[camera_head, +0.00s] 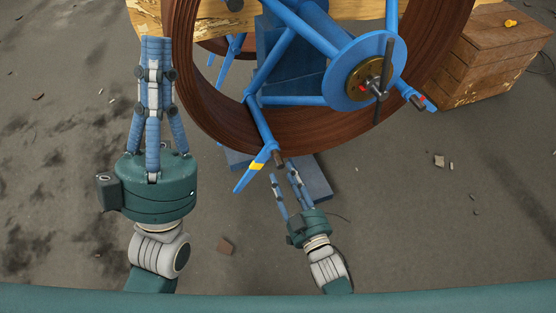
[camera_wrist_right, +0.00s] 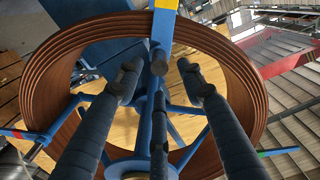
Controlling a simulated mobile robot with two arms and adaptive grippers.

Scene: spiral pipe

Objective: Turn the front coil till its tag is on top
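The front coil (camera_head: 187,80) is a large brown ring of pipe windings on a blue spoked reel, and it fills the upper middle of the head view. It also shows in the right wrist view (camera_wrist_right: 45,90). A blue spoke end with a yellow band (camera_head: 257,166) points down at the lower left of the coil; the band shows at the top of the wrist view (camera_wrist_right: 165,4). I cannot tell which mark is the tag. My right gripper (camera_head: 282,170) is open below the coil, its fingers near a short peg (camera_head: 278,158). My left gripper (camera_head: 157,42) has its fingertips together, empty, left of the coil.
A round blue hub plate (camera_head: 340,72) with a crank sticks out at the coil's front. A spoke end with a red mark (camera_head: 430,103) is at its right. A wooden crate (camera_head: 480,70) stands at right. The grey floor (camera_head: 420,220) has small debris.

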